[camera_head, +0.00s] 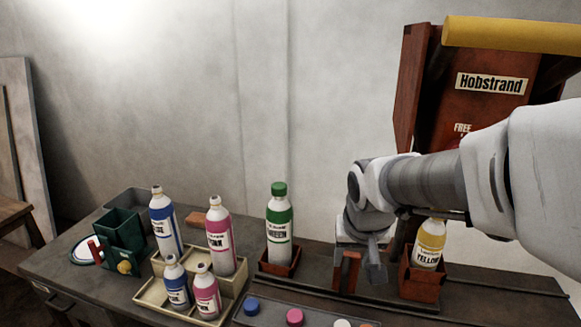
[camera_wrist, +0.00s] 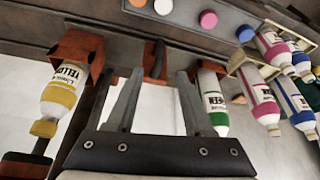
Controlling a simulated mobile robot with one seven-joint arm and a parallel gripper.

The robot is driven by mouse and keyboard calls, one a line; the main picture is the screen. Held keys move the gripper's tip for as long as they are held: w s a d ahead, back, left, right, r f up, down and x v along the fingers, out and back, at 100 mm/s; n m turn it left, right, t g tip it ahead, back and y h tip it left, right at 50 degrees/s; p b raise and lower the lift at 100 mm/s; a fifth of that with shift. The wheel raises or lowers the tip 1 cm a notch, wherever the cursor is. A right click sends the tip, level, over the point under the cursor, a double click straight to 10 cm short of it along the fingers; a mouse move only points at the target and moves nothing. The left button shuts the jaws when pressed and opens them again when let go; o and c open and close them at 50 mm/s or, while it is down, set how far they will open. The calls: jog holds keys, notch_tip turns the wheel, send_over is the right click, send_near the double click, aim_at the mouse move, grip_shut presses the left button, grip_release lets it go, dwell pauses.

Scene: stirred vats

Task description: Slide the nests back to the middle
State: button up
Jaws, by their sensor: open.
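One red-brown nest (camera_head: 278,268) holds an upright green bottle (camera_head: 279,226) on the left part of a dark rail (camera_head: 390,303). Another nest (camera_head: 420,287) holds a yellow bottle (camera_head: 430,243), leaning slightly, on the right. The wrist view, upside down, shows the yellow bottle's nest (camera_wrist: 78,45) at left and the green bottle's nest (camera_wrist: 210,66) at right. My gripper (camera_head: 360,275) is open between the two nests. In the wrist view, its spread fingers (camera_wrist: 157,80) point toward a small red-brown post (camera_wrist: 154,60). I cannot tell whether they touch it.
A stepped cream rack (camera_head: 205,308) with blue and pink bottles stands left of the nests. Coloured caps (camera_head: 295,317) lie along the front. A green bin (camera_head: 122,230) is at far left. A red cabinet marked Hobstrand (camera_head: 490,110) rises behind my arm.

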aim_at(345, 279)
jog(key=b+x, duration=0.2)
jog(key=x, duration=1.1)
jog(key=shift+d+f+b, duration=0.1)
jog(key=shift+f+b, duration=0.05)
jog(key=shift+b, duration=0.2)
jog(key=shift+c, duration=0.2)
grip_shut()
dwell(0.5)
